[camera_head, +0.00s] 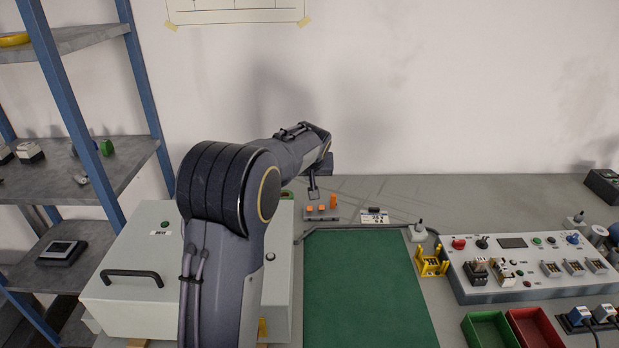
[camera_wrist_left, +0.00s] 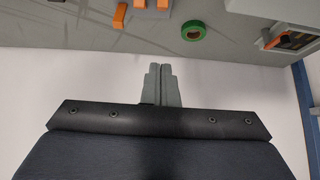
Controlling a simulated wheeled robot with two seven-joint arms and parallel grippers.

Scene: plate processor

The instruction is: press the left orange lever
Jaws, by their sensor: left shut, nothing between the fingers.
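Three orange levers stand on a small grey block at the back of the table, by the wall: the left orange lever (camera_head: 310,210), the middle one (camera_head: 322,208) and the right one (camera_head: 334,206). My left gripper (camera_head: 314,196) hangs just above and behind the left lever, apart from it as far as I can tell. In the left wrist view, its fingers (camera_wrist_left: 161,68) are together and empty. That view is turned round, so the left lever (camera_wrist_left: 162,4) is at its top edge, partly cut off, with the right lever (camera_wrist_left: 119,16) further left. My right gripper is not in view.
A white box (camera_head: 130,290) with a black handle stands at the left. A green tape roll (camera_wrist_left: 194,30) lies beside the levers. A small display (camera_head: 375,217) sits to their right. A green mat (camera_head: 365,285) fills the middle; a control panel (camera_head: 530,265) is at the right.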

